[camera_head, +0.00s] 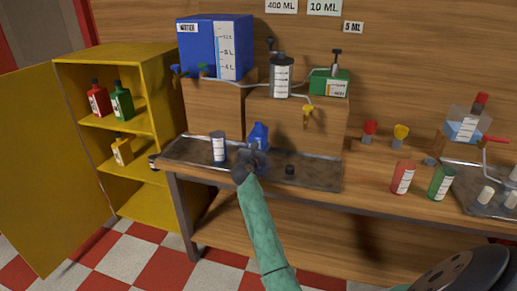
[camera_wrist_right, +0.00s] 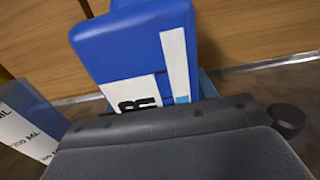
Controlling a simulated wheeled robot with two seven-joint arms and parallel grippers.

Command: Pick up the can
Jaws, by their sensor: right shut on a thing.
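In the right wrist view the blue can (camera_wrist_right: 110,48) fills the upper middle, with a white label and dark lettering. My right gripper is shut on the blue can; its dark body covers the can's lower part. I cannot tell whether the can touches the tray. My left gripper is not in view.
A blue-and-white cup (camera_head: 218,147) stands left of the can, and a small black cap (camera_head: 290,169) lies to its right. Wooden boxes (camera_head: 285,122) rise behind. Red (camera_head: 402,177) and green (camera_head: 440,183) containers stand farther right. A yellow cabinet (camera_head: 90,150) stands open at left.

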